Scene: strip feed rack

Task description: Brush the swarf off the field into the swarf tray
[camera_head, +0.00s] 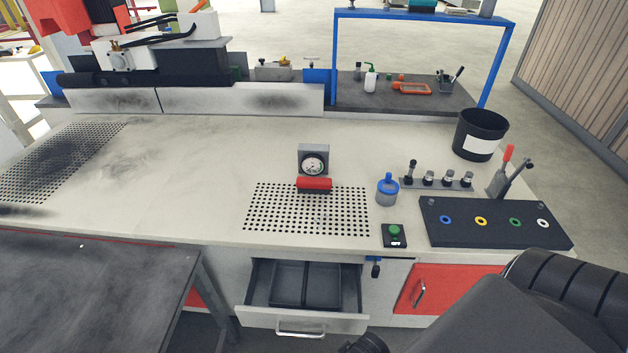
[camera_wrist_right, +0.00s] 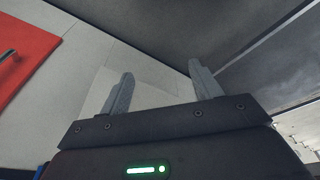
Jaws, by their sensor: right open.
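The perforated field (camera_head: 262,222) lies on the pale bench top, and a few tiny pale specks that may be swarf show on it. A red block with a dark underside (camera_head: 314,183), which looks like the brush, lies at the field's back edge. Below the bench's front edge an open drawer (camera_head: 258,285) holds a dark divided tray (camera_head: 306,286), possibly the swarf tray. My right gripper (camera_wrist_right: 160,88) is open and empty beside a red panel and the pale cabinet in the right wrist view. In the head view my right arm comes in at the lower right. My left gripper is not in view.
A dial gauge (camera_head: 314,163) stands just behind the red block. Right of the field are a blue-capped jar (camera_head: 387,192), a green button box (camera_head: 394,236), a dark panel with coloured rings (camera_head: 500,235) and a black bucket (camera_head: 480,128).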

